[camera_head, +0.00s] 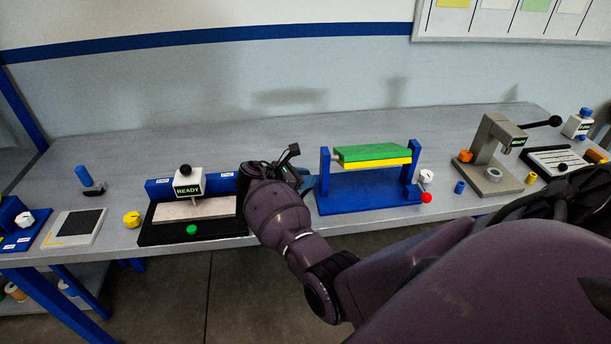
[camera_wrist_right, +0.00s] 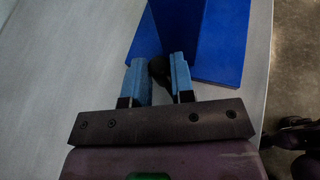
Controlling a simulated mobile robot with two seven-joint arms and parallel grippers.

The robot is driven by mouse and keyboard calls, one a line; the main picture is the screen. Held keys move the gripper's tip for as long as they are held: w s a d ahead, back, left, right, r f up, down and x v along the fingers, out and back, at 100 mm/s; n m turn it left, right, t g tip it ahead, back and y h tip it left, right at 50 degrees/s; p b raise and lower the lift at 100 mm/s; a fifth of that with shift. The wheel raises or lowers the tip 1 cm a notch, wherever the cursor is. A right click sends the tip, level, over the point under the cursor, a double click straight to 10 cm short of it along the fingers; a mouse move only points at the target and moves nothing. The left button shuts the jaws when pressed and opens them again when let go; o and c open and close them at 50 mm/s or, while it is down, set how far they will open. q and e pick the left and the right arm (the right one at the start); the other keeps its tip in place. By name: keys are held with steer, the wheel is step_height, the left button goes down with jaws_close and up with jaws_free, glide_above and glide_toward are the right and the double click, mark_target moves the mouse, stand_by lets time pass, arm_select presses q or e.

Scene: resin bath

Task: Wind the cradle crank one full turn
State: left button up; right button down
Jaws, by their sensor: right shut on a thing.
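The cradle has a blue base (camera_head: 365,201) with two blue uprights and a green-topped, yellow-sided block (camera_head: 372,154) between them. At its right end are a white hub (camera_head: 426,176) and a red knob (camera_head: 427,198). My right gripper (camera_head: 309,183) is at the left end of the cradle, beside the left upright. In the right wrist view its blue fingers are shut on a dark rounded knob (camera_wrist_right: 158,69), next to the blue cradle (camera_wrist_right: 215,38). My wrist hides most of this spot in the head view. My left gripper is out of view.
Left of my gripper stands a black-based station with a white READY box (camera_head: 189,182) and a green knob (camera_head: 192,230). A grey press (camera_head: 489,142) stands right of the cradle. Bare grey tabletop (camera_head: 290,128) lies behind the stations.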

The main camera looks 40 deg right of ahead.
steer(key=shift+s+r+m+g+p, duration=0.1)
steer(key=shift+r+m+g+p, duration=0.2)
steer(key=shift+p, duration=0.55)
steer(key=shift+s+d+f+m, duration=0.1)
steer(key=shift+m, duration=0.2)
steer(key=shift+s+f+g+y+p, duration=0.1)
steer(key=shift+g+y+p, duration=0.2)
steer(key=shift+g, duration=0.3)
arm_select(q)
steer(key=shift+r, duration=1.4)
arm_select(e)
steer(key=shift+s+f+m+g, duration=0.2)
steer(key=shift+m+g, duration=0.2)
steer(key=shift+m, duration=0.2)
steer(key=c, duration=1)
jaws_free()
steer(key=shift+r, duration=0.1)
arm_select(q)
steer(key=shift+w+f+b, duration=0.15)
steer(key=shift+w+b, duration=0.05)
steer(key=shift+b, duration=0.35)
arm_select(e)
steer(key=v, duration=1)
steer(key=shift+w+a+r, duration=0.2)
steer(key=shift+a, duration=0.1)
